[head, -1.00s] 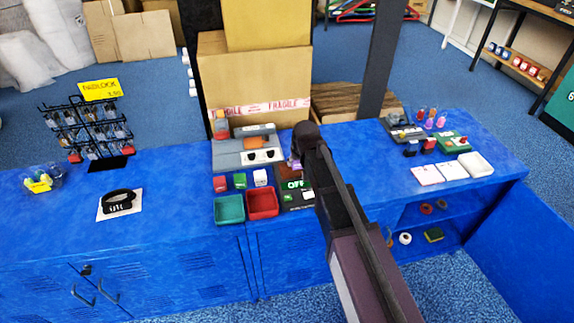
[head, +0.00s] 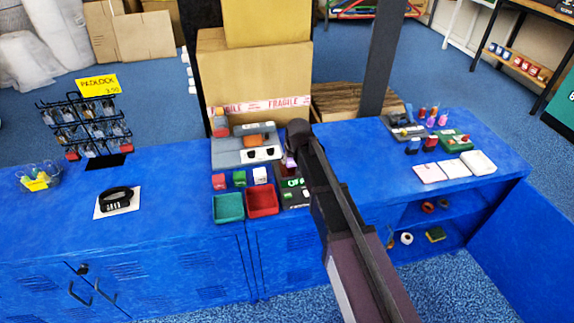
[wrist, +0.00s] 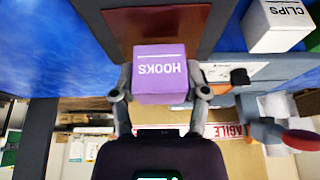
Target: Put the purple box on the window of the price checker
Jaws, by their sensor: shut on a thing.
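The purple box (wrist: 160,75), lettered HOOKS, is between the two fingers of my gripper (wrist: 160,92) in the wrist view. My gripper is shut on it. A dark reddish-brown panel (wrist: 155,28), which looks like the price checker's window, lies just beyond the box. I cannot tell whether the box touches it. In the head view a sliver of the purple box (head: 290,162) shows beside my arm. The price checker (head: 295,198) stands below it with a small green-lettered display, and my arm covers much of it.
A white CLIPS box (wrist: 275,25) is close by at upper right in the wrist view. In the head view, a green tray (head: 228,207) and a red tray (head: 262,200) stand left of the price checker. A grey machine (head: 247,148) is behind. The counter's left middle is mostly clear.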

